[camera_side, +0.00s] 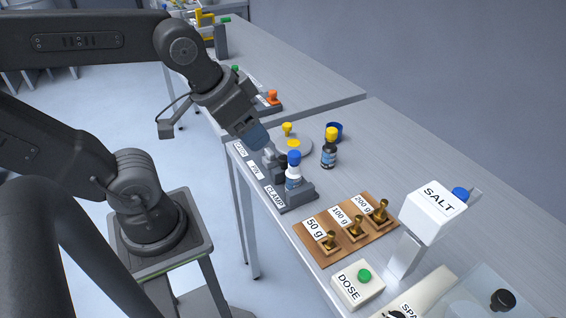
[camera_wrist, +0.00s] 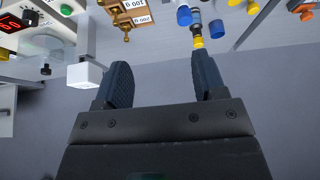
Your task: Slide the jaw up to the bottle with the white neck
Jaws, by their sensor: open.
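A bottle (camera_side: 292,181) with a blue cap and white just below it stands upright at the grey clamp (camera_side: 300,195) in the side view. Its cap seems to show at the top of the wrist view (camera_wrist: 184,15). A grey block (camera_side: 274,163), which looks like the clamp's jaw, is behind and left of the bottle; I cannot tell if they touch. My gripper (camera_side: 258,142) is above and left of the block, its blue-grey fingers pointing down. In the wrist view my gripper (camera_wrist: 163,78) is open, with nothing between its fingers.
A dark bottle with a yellow cap (camera_side: 329,152) and a blue cup (camera_side: 334,129) stand behind the clamp. A round plate (camera_side: 294,146) is near my gripper. Brass weights on a wooden board (camera_side: 345,228), a DOSE box (camera_side: 357,285) and the SALT hopper (camera_side: 432,210) are to the right.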

